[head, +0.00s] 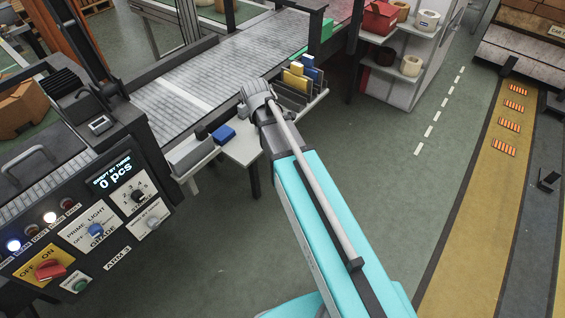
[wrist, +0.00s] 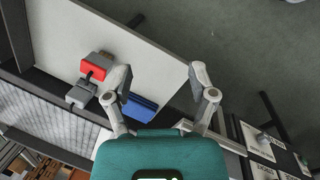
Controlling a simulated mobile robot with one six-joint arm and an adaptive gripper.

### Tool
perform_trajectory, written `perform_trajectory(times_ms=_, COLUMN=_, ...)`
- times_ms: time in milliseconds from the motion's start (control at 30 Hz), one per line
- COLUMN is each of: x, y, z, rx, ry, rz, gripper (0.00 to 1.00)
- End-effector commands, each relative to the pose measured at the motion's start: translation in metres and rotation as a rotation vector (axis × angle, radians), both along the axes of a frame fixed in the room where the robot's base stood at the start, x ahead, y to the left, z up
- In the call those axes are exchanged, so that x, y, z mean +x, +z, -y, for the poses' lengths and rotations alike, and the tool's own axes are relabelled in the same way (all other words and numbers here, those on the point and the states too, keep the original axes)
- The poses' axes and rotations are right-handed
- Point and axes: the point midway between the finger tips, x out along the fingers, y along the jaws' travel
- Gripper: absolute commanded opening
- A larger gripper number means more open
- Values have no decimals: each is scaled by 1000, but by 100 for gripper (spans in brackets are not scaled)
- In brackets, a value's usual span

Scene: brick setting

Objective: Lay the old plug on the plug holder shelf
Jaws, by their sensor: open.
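My gripper (wrist: 158,78) is open, with nothing between its fingertips in the wrist view. A white shelf board (wrist: 110,35) lies beyond the fingers; a pale board also shows in the head view (head: 243,151). On the board, left of my left finger, is a grey block with a red face (wrist: 93,69). A dark piece joins it to a grey block (wrist: 80,95). A blue block (wrist: 141,106) lies lower, between the finger bases. I cannot tell for sure which piece is the old plug. In the head view my arm hides the fingertips.
A roller conveyor (head: 215,65) runs behind the board. A control panel (head: 105,225) stands at the left. A rack with yellow and blue upright pieces (head: 296,78) is beside my wrist. Floor (head: 390,190) is open to the right.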

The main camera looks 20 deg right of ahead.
Motion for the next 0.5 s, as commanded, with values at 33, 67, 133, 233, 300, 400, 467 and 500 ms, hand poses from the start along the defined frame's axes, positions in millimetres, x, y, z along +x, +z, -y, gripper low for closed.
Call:
perform_trajectory(times_ms=33, x=-16, y=-1, z=3, rx=22, ry=-82, rz=4, gripper=73)
perform_trajectory(times_ms=67, x=-23, y=-1, z=4, rx=33, ry=-133, rz=7, gripper=73)
perform_trajectory(times_ms=133, x=-37, y=-2, z=5, rx=62, ry=-250, rz=13, gripper=73)
perform_trajectory(times_ms=233, x=-58, y=-2, z=7, rx=99, ry=-420, rz=17, gripper=73)
perform_trajectory(times_ms=300, x=-73, y=-3, z=8, rx=124, ry=-540, rz=18, gripper=73)
perform_trajectory(times_ms=400, x=-93, y=-3, z=10, rx=156, ry=-710, rz=18, gripper=73)
perform_trajectory(times_ms=467, x=-105, y=-4, z=10, rx=171, ry=-806, rz=16, gripper=73)
perform_trajectory(times_ms=500, x=-112, y=-4, z=10, rx=181, ry=-864, rz=14, gripper=73)
